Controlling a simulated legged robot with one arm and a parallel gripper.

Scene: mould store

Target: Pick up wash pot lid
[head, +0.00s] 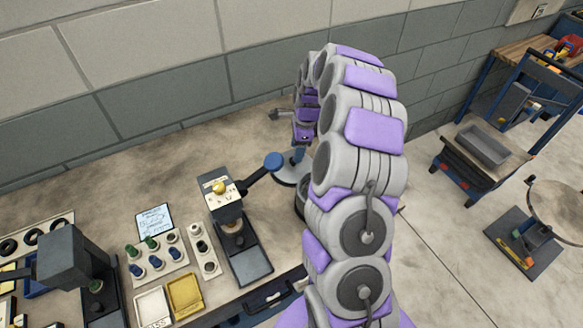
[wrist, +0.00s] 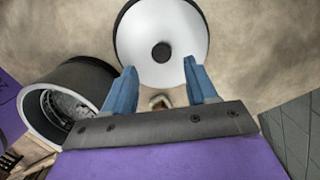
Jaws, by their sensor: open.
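The wash pot lid, a pale round disc with a dark rim and a small black knob in its middle, lies on the bench top. It shows in the wrist view (wrist: 140,35) at top centre and partly in the head view (head: 284,178), with my arm covering its right side. My gripper (wrist: 160,66) is open, its two blue fingers spread and pointing at the lid, the knob centred just beyond the tips. In the head view my gripper (head: 301,150) is over the lid. The gap in height is hard to tell. Nothing is held.
A dark, open round pot (wrist: 88,80) stands left of the fingers in the wrist view; my arm mostly hides it in the head view. A block wall (head: 150,100) rises behind the bench.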

